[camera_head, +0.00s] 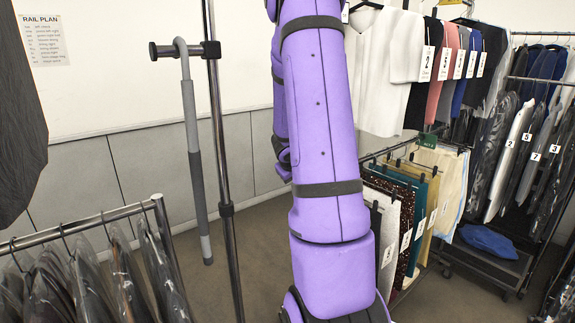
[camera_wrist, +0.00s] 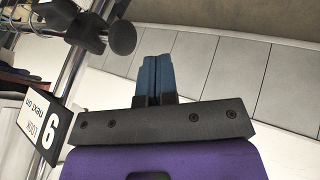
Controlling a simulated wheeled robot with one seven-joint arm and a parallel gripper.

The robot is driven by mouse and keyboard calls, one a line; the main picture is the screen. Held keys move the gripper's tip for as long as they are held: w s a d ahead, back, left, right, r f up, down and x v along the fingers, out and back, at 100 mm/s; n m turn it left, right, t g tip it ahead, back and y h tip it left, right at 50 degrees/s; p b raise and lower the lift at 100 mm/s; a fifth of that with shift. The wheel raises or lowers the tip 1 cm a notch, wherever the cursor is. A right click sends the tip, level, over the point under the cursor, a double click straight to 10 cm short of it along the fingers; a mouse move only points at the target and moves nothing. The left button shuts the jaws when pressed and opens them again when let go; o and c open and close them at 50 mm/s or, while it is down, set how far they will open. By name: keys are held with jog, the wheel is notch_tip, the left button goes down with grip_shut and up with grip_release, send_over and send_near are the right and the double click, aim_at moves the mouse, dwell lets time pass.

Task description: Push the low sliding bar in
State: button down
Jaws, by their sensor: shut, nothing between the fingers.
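My gripper shows in the wrist view with its two blue fingers (camera_wrist: 155,80) shut together, nothing between them. A black round knob (camera_wrist: 122,37) on a dark fitting is just left of and above the fingertips in that view, apart from them in the picture. In the head view, a lower rail (camera_head: 374,155) of the right-hand rack carries hanging garments; its near end is hidden behind my purple arm. I cannot tell for sure whether this rail or the knob belongs to the low sliding bar. My gripper is hidden in the head view.
A chrome upright (camera_head: 221,150) with a hanging hooked pole (camera_head: 193,140) stands left of my arm. A garment rail (camera_head: 80,226) with bagged clothes is at lower left. A card reading LOOK 6 (camera_wrist: 39,122) hangs at left in the wrist view.

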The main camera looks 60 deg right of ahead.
jog(key=v, duration=0.8)
jog(key=shift+a+r, duration=0.2)
jog(key=shift+a, duration=0.15)
